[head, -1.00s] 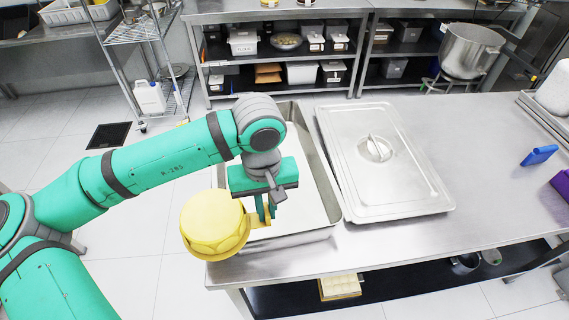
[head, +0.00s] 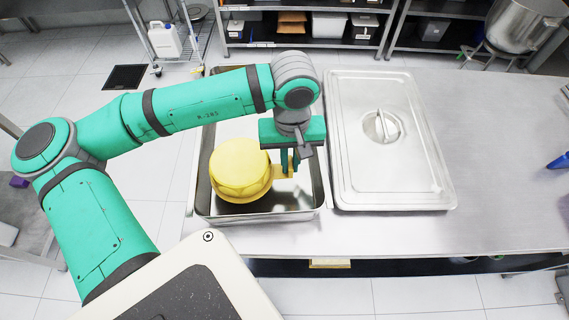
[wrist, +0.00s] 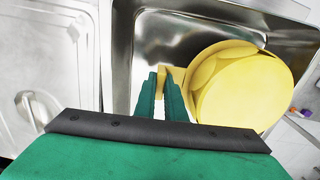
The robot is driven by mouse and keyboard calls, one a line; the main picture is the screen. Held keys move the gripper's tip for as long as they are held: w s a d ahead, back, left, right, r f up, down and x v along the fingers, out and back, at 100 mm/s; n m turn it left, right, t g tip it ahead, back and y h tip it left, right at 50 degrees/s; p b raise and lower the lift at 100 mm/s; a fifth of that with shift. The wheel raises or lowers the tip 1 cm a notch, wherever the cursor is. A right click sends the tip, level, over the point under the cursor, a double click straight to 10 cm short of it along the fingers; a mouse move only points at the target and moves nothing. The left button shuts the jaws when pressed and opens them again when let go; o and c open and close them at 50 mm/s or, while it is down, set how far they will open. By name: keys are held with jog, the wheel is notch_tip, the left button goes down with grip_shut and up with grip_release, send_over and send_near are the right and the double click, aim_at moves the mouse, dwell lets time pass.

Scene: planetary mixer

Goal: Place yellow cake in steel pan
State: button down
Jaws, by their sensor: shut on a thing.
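The yellow cake (head: 240,172), a round thick piece with a tab on its side, is within the outline of the open steel pan (head: 262,216). My gripper (head: 289,170) is shut on the cake's tab at the cake's right. In the wrist view, the fingers (wrist: 162,88) pinch the tab and the cake (wrist: 245,95) is to their right, with the pan (wrist: 165,38) beneath. The cake is over the left part of the pan. I cannot tell whether it touches the pan floor. My arm hides the pan's far part.
A steel lid (head: 395,165) with a handle lies right of the pan on the steel table (head: 500,215). The table right of the lid is mostly clear. A blue item (head: 558,161) is at the right edge. Shelves stand behind.

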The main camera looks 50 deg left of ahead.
aim_at(289, 183)
jog(key=shift+f, duration=3.25)
jog(key=c, duration=1.8)
grip_release()
jog(key=shift+s, duration=0.1)
notch_tip(289, 183, up, 12)
jog(key=shift+r, duration=0.2)
